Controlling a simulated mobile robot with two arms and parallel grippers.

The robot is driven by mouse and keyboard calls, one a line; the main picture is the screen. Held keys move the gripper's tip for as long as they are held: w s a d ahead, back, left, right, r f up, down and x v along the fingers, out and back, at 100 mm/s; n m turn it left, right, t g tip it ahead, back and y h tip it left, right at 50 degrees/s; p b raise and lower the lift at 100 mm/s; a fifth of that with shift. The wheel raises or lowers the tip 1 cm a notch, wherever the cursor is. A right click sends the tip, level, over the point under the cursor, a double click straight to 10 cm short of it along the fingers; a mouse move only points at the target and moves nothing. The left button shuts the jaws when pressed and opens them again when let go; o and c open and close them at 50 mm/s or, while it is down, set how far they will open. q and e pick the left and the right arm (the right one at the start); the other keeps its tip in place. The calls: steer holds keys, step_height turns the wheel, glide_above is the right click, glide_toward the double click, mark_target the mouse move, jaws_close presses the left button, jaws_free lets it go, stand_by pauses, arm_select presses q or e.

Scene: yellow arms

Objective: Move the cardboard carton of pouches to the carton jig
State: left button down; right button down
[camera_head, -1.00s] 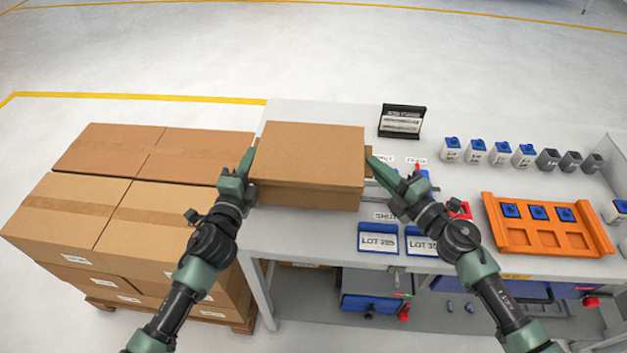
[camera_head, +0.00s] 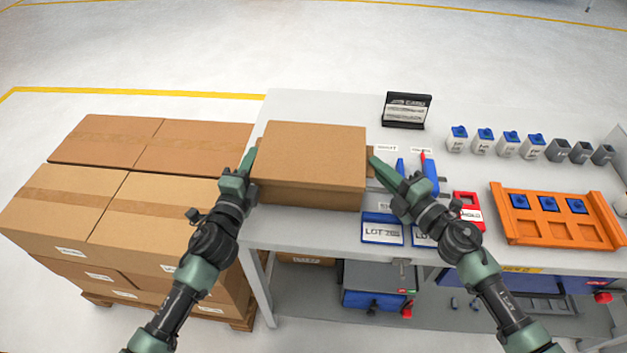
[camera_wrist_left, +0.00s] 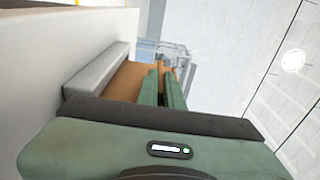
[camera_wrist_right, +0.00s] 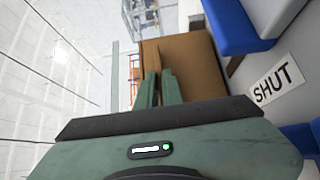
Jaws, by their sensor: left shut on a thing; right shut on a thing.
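The closed brown cardboard carton (camera_head: 312,150) is held level between my two grippers at the left end of the table. My left gripper (camera_head: 250,162) is shut on its left side and my right gripper (camera_head: 375,163) on a small tab at its right side. The carton also shows behind the fingers in the left wrist view (camera_wrist_left: 125,88) and the right wrist view (camera_wrist_right: 200,68). I cannot tell whether its underside touches anything. No carton jig can be made out clearly; a light grey bar (camera_wrist_left: 95,75) lies beside the carton in the left wrist view. Its contents are hidden.
Stacked cartons (camera_head: 75,205) on a pallet stand left of the table (camera_head: 300,102). Right of the carton are blue trays (camera_head: 382,232), a red holder (camera_head: 467,208), a black sign stand (camera_head: 406,110), an orange tray (camera_head: 555,232) and several small bottles (camera_head: 485,140).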

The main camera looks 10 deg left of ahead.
arm_select(q)
steer(key=shift+f+b, duration=0.3)
steer(key=shift+f, duration=0.2)
arm_select(e)
steer(key=shift+f, duration=0.5)
arm_select(q)
steer(key=c, duration=1.6)
jaws_free()
steer(key=shift+r, duration=0.2)
arm_select(e)
steer(key=c, duration=1.6)
jaws_free()
steer(key=shift+r, duration=0.2)
arm_select(q)
steer(key=shift+o, duration=0.2)
arm_select(e)
steer(key=shift+o, duration=0.2)
arm_select(q)
steer(key=shift+s, duration=0.1)
steer(key=s, duration=0.8)
steer(key=s+a, duration=0.1)
steer(key=s, duration=0.2)
steer(key=shift+s+a, duration=0.1)
steer(key=shift+s, duration=0.3)
arm_select(e)
steer(key=shift+s, duration=0.15)
steer(key=v, duration=1.2)
